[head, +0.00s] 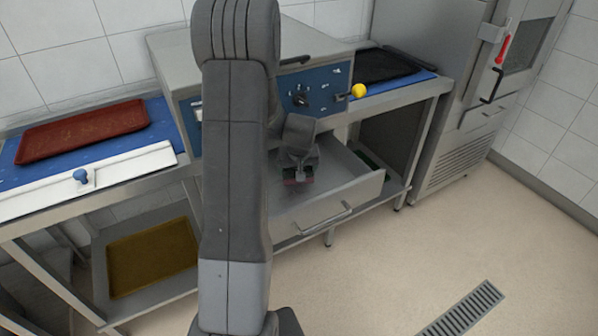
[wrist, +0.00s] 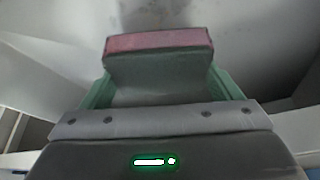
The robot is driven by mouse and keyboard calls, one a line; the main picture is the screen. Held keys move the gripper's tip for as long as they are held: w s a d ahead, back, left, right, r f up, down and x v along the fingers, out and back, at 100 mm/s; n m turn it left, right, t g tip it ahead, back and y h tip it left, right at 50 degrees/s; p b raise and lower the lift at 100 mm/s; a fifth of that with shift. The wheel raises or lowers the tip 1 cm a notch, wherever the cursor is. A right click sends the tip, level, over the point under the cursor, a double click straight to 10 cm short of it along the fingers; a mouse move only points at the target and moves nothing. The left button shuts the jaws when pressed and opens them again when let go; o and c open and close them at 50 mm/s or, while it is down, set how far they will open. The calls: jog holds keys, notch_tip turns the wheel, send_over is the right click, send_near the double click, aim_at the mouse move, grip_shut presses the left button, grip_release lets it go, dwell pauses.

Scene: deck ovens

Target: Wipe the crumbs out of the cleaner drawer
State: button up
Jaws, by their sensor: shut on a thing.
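An open drawer (head: 345,205) with a metal front and a bar handle sticks out below the blue-fronted oven. Its pale metal floor also shows in the wrist view (wrist: 265,30). My gripper (head: 297,174) is inside the drawer's outline, pointing down. It is shut on a grey wiping block with a pink-red face (wrist: 158,41), held between its greenish fingers. The block's pink edge shows low in the head view (head: 299,182); I cannot tell whether it touches the drawer floor. A dark smudge lies beyond it in the wrist view. I cannot make out separate crumbs.
A red tray (head: 85,130) lies on the left counter and a dark tray (head: 390,66) on the right one. A yellow tray (head: 150,258) is on the lower shelf. The floor in front is clear.

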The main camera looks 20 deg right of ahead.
aim_at(297, 170)
jog(key=shift+r+p, duration=1.05)
jog(key=shift+r, duration=1.2)
